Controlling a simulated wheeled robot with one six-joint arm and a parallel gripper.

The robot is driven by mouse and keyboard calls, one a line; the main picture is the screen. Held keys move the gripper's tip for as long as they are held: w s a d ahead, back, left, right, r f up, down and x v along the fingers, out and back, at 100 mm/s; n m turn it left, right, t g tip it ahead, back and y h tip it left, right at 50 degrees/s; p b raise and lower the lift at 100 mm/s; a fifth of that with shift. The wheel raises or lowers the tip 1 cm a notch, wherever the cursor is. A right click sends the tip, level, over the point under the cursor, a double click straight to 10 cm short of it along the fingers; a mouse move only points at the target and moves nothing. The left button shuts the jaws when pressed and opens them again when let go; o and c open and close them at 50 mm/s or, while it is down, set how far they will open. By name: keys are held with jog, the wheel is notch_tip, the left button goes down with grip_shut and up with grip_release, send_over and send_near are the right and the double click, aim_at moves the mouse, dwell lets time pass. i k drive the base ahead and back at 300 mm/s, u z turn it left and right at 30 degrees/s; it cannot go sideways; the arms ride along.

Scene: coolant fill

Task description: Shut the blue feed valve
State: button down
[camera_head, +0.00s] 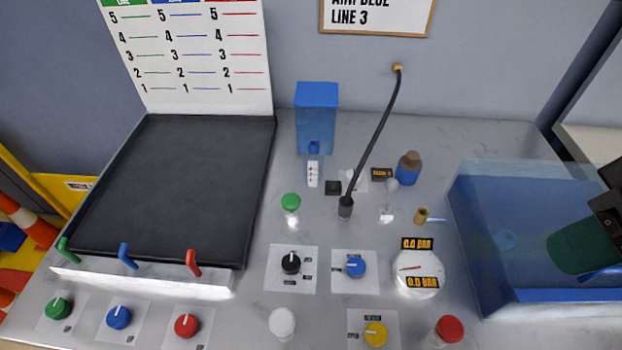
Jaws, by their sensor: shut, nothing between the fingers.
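A blue knob (119,317) with a white pointer mark sits on a white plate at the front left, between a green knob and a red knob. Its pointer is roughly upright in the picture. A blue lever (127,256) stands behind it on the pale ledge. A second blue knob (355,267) sits on a white plate in the middle, its pointer towards the left. The labels are too small to read, so I cannot tell which is the feed valve. My gripper (600,208) shows only partly, dark, at the right edge, far from all of these. It is shut and empty.
Green lever (68,250) and red lever (193,262) flank the blue one. A black knob (290,263), a yellow knob (375,334) and a gauge (418,278) stand nearby. A translucent blue bin (490,240) with a green cylinder (580,246) is at right. The dark tray (175,180) is empty.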

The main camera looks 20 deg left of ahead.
aim_at(356, 267)
jog(key=u, duration=1)
